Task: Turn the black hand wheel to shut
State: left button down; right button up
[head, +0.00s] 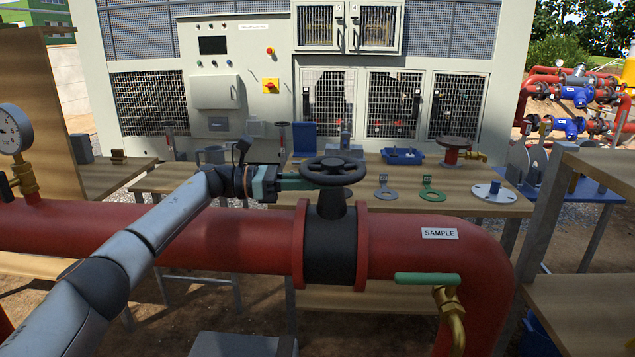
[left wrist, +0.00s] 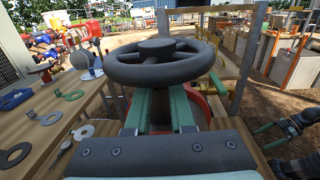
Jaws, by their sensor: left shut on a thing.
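The black hand wheel (head: 333,171) sits level on top of a black valve body (head: 330,245) in the thick red pipe (head: 220,236). My left gripper (head: 306,182) reaches in from the left, its green fingers at the near-left side of the wheel. In the left wrist view the wheel (left wrist: 158,72) fills the upper middle, and the left gripper (left wrist: 160,97) has its two fingers at the wheel's near rim, shut on it. The exact contact is partly hidden under the rim. My right gripper (left wrist: 290,125) seems to show at the lower right of that view, small and dark.
A green-handled brass tap (head: 427,279) stands right of the valve, below the SAMPLE label. A pressure gauge (head: 14,128) rises from the pipe at far left. Behind, a wooden bench (head: 450,198) carries flat rings, a blue tray (head: 402,156) and a red flanged part (head: 454,148).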

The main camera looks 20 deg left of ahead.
pick_arm(q)
jog(key=shift+d+r, duration=0.1)
jog(key=shift+r, duration=0.05)
jog(key=c, duration=0.8)
grip_release()
pick_arm(e)
jog(key=shift+d+f, duration=0.15)
jog(key=shift+d, duration=0.05)
pick_arm(q)
jog(key=b+v, duration=0.1)
jog(key=v, duration=0.5)
jog(key=b+v, duration=0.1)
jog(key=v, duration=0.4)
jog(key=shift+a, duration=0.35)
jog(key=shift+s+a, duration=0.25)
jog(key=shift+a, duration=0.15)
pick_arm(e)
jog(key=shift+w+a+f, duration=0.35)
jog(key=shift+a, duration=0.2)
pick_arm(q)
jog(key=shift+o, duration=0.2)
